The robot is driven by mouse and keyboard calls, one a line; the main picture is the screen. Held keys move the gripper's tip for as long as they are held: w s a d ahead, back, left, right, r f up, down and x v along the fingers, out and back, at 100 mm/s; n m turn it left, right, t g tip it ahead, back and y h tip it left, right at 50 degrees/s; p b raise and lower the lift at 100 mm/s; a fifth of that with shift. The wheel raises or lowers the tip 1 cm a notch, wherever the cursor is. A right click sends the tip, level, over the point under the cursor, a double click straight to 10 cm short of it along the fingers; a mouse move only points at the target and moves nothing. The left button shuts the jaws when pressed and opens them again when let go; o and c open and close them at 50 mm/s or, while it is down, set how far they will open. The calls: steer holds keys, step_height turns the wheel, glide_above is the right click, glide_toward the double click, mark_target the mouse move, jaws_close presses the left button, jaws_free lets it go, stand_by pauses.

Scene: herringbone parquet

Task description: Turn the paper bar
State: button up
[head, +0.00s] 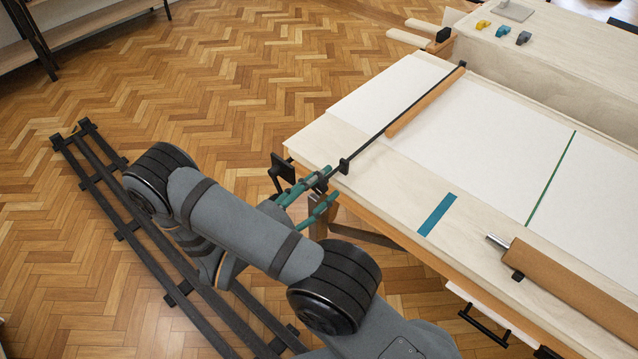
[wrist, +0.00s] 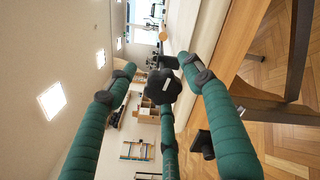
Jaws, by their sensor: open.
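The paper bar (head: 376,134) is a thin black rod with a light wooden strip (head: 426,102) along its far part. It lies across the white paper on the table. Its near end has a black fitting (head: 343,166) at the table edge and a black knob (head: 320,182) just beyond. My gripper (head: 322,190) has teal padded fingers and is open around this near end. In the wrist view the dark knob (wrist: 162,87) sits among the fingers of my gripper (wrist: 160,84). Whether any finger touches it I cannot tell.
The pale wooden table (head: 368,190) carries a blue strip (head: 437,214), a green line on the paper (head: 551,176) and a brown roll (head: 580,290). A black clamp (head: 281,172) hangs at the table corner. Parquet floor is open behind.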

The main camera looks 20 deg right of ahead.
steer(key=shift+c, duration=0.6)
steer(key=c, duration=1)
steer(key=shift+r+n+p, duration=0.1)
steer(key=shift+n+p, duration=0.3)
steer(key=shift+p, duration=0.05)
steer(key=o, duration=1.1)
steer(key=shift+s+a, duration=0.1)
steer(key=v, duration=1.1)
steer(key=shift+s+a, duration=0.25)
steer(key=shift+a, duration=0.1)
